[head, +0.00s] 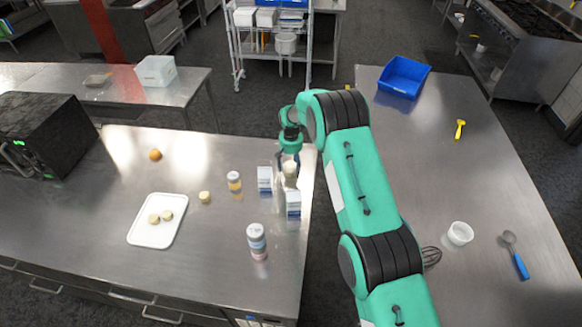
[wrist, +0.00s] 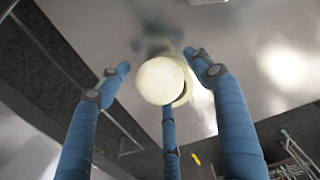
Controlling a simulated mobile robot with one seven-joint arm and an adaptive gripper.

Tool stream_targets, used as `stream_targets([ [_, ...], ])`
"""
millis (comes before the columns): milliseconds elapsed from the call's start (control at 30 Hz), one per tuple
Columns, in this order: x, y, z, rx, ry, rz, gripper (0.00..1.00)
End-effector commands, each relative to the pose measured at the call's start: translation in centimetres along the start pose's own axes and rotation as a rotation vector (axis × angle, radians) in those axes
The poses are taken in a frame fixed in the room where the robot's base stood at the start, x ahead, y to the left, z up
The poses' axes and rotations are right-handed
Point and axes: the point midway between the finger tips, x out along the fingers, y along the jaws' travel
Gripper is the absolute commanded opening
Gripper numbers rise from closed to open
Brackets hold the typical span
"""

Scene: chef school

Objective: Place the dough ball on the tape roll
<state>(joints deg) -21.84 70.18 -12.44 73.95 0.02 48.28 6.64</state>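My gripper (head: 289,162) is low over the right edge of the left steel counter. In the wrist view its blue fingers (wrist: 163,85) are spread around a pale, round dough ball (wrist: 158,80), with small gaps at the sides. The ball also shows between the fingers in the head view (head: 290,168). A pale rim with a dark gap shows just behind the ball; it looks like the tape roll (wrist: 184,93). The ball seems to sit on or against it, but the contact is hidden.
Two blue-white cartons (head: 265,179) (head: 293,204) stand close by. A jar (head: 234,181), a can (head: 256,237) and a small pale piece (head: 205,197) stand farther left. A white board (head: 150,236) holds two pale pieces. An aisle separates this counter from the right counter (head: 470,190).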

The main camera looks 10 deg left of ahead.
Motion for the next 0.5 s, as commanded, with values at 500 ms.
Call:
stream_targets([
  [500,-1.8,0.0,-0.1,0.0,0.002,0.0,0.65],
])
